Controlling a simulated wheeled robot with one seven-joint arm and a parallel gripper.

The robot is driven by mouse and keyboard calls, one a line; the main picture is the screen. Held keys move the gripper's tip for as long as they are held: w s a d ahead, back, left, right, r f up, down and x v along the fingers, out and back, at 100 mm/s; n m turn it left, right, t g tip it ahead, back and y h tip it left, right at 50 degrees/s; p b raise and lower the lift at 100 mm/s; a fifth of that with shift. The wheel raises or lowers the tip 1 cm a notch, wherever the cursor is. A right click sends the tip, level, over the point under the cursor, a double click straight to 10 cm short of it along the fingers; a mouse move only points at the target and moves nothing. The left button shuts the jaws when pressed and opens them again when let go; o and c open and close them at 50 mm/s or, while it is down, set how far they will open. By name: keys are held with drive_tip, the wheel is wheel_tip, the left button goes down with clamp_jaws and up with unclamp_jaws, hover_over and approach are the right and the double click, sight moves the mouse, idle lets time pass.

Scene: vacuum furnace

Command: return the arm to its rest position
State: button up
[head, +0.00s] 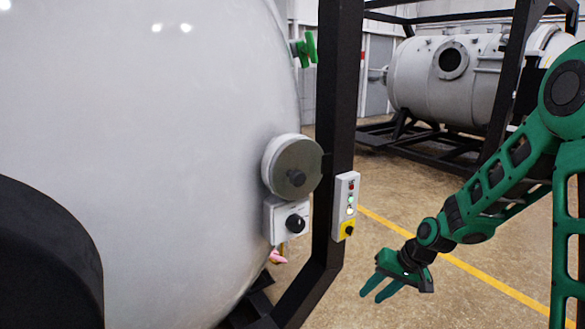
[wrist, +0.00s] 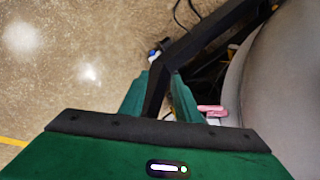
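My green arm (head: 495,185) comes in from the right of the head view and reaches down and to the left. My gripper (head: 372,296) hangs low over the floor, right of the furnace's black frame and apart from it in that view. Its two green fingers point down to the left with a gap between them. In the wrist view my gripper (wrist: 160,78) also shows its fingers apart, with nothing held. A black frame beam (wrist: 195,45) appears beyond and between the fingers there; its exact distance cannot be told.
The large grey furnace (head: 160,150) fills the left. Its black frame post (head: 338,100) carries a control box (head: 345,205). A pink-handled item (head: 277,257) shows below the furnace. A second furnace (head: 430,85) stands behind. Open floor (head: 440,295) lies around my gripper.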

drive_tip(key=s+d+r+m+g+h, duration=0.15)
drive_tip(key=s+d+r+h, duration=0.25)
drive_tip(key=s+d+r, duration=0.8)
drive_tip(key=s+d+r+m, duration=0.1)
drive_tip(key=s+d+r, duration=0.1)
drive_tip(key=s, duration=0.8)
drive_tip(key=s+d+r+m+g, duration=0.1)
drive_tip(key=s+d, duration=0.3)
drive_tip(key=s, duration=0.6)
drive_tip(key=shift+s+r+m, duration=0.15)
drive_tip(key=shift+r+m, duration=0.4)
